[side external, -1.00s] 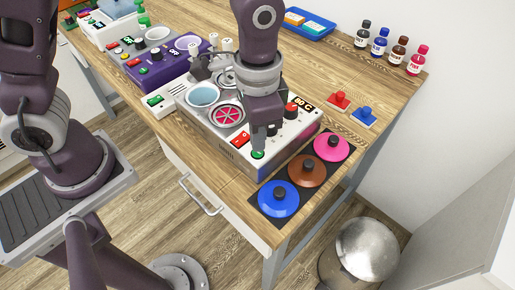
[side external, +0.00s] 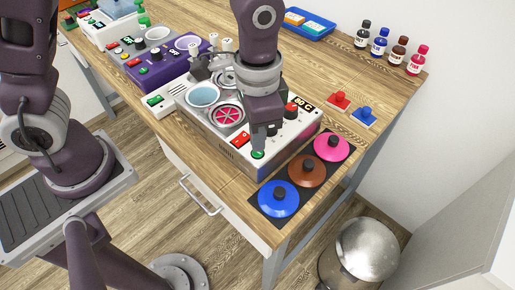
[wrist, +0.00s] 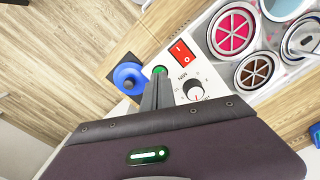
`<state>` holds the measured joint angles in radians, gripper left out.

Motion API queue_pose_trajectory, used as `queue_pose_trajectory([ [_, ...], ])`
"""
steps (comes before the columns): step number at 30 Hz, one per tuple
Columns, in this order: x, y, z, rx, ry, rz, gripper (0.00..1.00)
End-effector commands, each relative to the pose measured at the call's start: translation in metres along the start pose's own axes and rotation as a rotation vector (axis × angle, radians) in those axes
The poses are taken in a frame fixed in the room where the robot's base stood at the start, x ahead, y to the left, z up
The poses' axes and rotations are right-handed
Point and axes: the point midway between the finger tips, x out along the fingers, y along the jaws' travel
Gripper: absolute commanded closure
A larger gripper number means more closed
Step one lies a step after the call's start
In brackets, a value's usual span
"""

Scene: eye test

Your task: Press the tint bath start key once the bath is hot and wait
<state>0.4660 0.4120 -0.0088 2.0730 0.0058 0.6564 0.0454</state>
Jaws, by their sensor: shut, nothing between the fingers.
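The tint bath (side external: 245,143) is a white-topped unit on the bench with round wells, one with a pink insert (side external: 228,115).
Blue (side external: 278,199), brown (side external: 307,171) and pink (side external: 332,147) lids lie on a dark mat right of the bath. A purple unit (side external: 150,68) stands to its left. Red (side external: 340,99) and blue (side external: 365,115) knobbed pieces and several bottles (side external: 397,51) are behind.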

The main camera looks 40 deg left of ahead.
Motion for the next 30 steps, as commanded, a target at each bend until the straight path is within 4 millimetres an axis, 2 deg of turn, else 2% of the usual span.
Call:
queue_pose_trajectory([
  [30, 0.015, 0.0, 0.0, 0.0, -0.001, 0.0, 1.0],
])
